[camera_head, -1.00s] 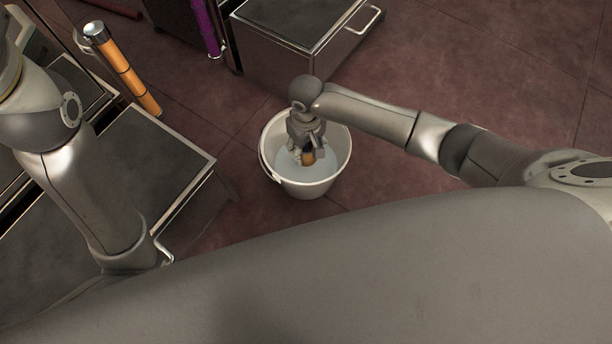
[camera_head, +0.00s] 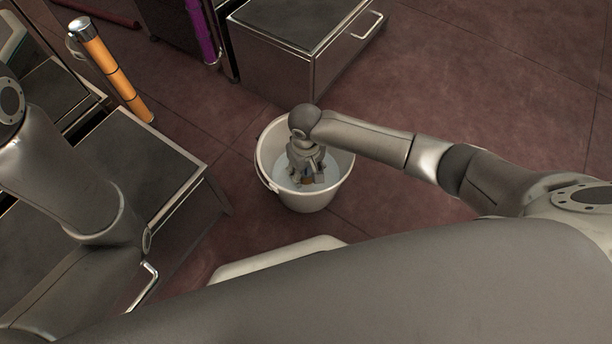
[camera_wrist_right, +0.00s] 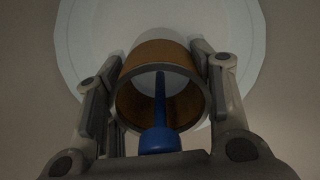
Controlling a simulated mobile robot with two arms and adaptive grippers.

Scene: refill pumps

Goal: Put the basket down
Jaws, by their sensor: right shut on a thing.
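My right gripper (camera_head: 306,178) reaches down inside a white bucket (camera_head: 310,200) on the floor. In the right wrist view, the right gripper (camera_wrist_right: 160,90) has its two fingers on either side of a hollow orange-brown cylinder (camera_wrist_right: 158,55) and is shut on it. A blue rod with a round blue end (camera_wrist_right: 160,140) shows in front of the cylinder's open mouth. The bucket's pale round bottom (camera_wrist_right: 235,40) is behind it. Only a little of the cylinder shows in the head view. No basket can be made out for certain. My left arm is at the left, its gripper out of view.
A pale flat edge (camera_head: 275,258) shows below the bucket, partly hidden by my body. Grey metal drawer units stand at the left (camera_head: 140,165) and top (camera_head: 300,40). An orange tube (camera_head: 115,72) and a purple tube (camera_head: 203,30) are near them. Floor at the right is clear.

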